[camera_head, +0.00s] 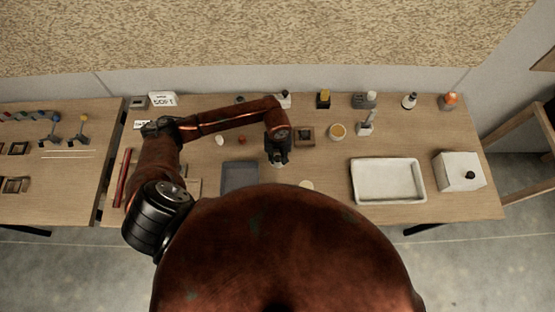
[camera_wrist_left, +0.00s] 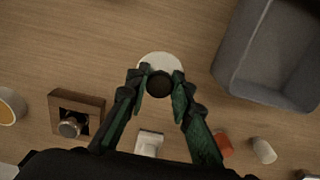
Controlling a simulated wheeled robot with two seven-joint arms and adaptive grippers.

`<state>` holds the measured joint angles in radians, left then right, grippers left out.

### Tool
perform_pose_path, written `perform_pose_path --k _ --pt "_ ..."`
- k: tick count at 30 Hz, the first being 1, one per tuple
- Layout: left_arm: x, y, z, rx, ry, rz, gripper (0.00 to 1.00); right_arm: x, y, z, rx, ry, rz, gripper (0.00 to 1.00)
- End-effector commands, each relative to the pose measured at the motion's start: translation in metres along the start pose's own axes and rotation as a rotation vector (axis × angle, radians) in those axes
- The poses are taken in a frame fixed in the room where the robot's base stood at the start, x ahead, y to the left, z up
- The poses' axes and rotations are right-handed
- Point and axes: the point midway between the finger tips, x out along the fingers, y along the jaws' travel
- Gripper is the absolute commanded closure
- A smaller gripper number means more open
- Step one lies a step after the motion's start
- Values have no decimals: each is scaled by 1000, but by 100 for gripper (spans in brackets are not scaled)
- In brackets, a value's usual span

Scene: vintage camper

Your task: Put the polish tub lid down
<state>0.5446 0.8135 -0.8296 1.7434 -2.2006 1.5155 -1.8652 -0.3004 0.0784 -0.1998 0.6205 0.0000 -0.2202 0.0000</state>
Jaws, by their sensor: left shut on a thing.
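The lid is a pale white disc, mostly below the knob and partly covered by the fingertips. I cannot tell whether it touches the table. An open white tub with yellow-orange contents (camera_head: 338,131), which looks like the polish tub, stands to the right of the gripper. It also shows at the left edge of the left wrist view (camera_wrist_left: 9,107).
A grey tray (camera_head: 240,178) lies left of the gripper. A small wooden box (camera_head: 304,136), a red piece (camera_wrist_left: 224,145) and a white piece (camera_wrist_left: 264,150) stand nearby. A white tray (camera_head: 388,181) and white box (camera_head: 459,172) are right. Bare wood surrounds the lid.

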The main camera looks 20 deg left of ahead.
Motion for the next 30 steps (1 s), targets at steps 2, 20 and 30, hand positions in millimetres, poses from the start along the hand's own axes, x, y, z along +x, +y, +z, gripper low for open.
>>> perform_pose_path --k 2,20,30 --pt "6 -1 -4 -3 -2 0 100 -2 1 -1 -1 1 1 38" --pt "40 -1 -5 0 0 0 100 -13 4 -2 -2 1 4 38" --pt "40 -1 -5 0 0 -1 61 -12 3 -2 -2 1 3 38"
